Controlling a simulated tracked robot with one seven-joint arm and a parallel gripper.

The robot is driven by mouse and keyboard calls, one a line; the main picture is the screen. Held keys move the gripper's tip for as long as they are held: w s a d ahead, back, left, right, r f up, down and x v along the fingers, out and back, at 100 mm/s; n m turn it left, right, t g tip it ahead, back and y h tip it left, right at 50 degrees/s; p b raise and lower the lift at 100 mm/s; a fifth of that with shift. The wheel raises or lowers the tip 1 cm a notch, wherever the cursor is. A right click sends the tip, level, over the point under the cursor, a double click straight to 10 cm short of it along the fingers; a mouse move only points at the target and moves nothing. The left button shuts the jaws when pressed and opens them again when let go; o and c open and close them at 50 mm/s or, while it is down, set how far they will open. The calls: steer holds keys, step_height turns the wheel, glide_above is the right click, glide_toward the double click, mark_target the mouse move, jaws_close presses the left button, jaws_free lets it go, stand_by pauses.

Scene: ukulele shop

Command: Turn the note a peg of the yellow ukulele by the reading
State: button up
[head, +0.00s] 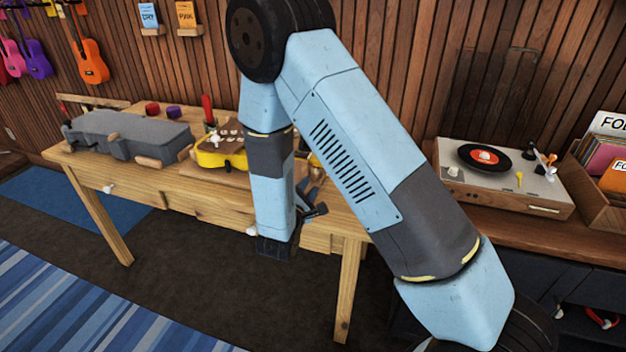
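A yellow ukulele (208,158) lies on the wooden workbench (190,195), its body showing just left of my arm. Its body carries a brown patch with several small pale pieces on it. My arm crosses in front of the rest of it, so I cannot make out the neck end or any tuning pegs. No tuner reading is visible. My gripper (317,211) seems to be the dark part near the bench's front edge, partly behind my forearm. Its fingers are too small and covered to tell whether they are open or shut.
Dark red and purple round items (152,109) and a red upright tool (207,108) stand behind. A record player (505,185) and a record crate (600,185) are at right. Ukuleles (90,62) hang on the wall.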

steer(key=v, duration=0.6)
steer(key=shift+s, duration=0.3)
steer(key=s+d+r+m+g+h, duration=0.1)
steer(key=d+r+m+g+h, duration=0.35)
steer(key=d+r, duration=0.35)
steer(key=s+d+r+m+g+h, duration=0.1)
steer(key=d+r+m+g+h, duration=0.2)
steer(key=d+r+m+g, duration=0.5)
steer(key=s+d+r+m+g+y, duration=0.45)
steer(key=s+d+m+y, duration=0.2)
steer(key=s+d, duration=0.55)
steer(key=s+a+r+m+t+y, duration=0.3)
steer(key=s+r+t+y, duration=0.2)
steer(key=s+r+y, duration=0.2)
steer(key=shift+r+t, duration=0.3)
steer(key=shift+r, duration=0.85)
steer(key=shift+a, duration=0.1)
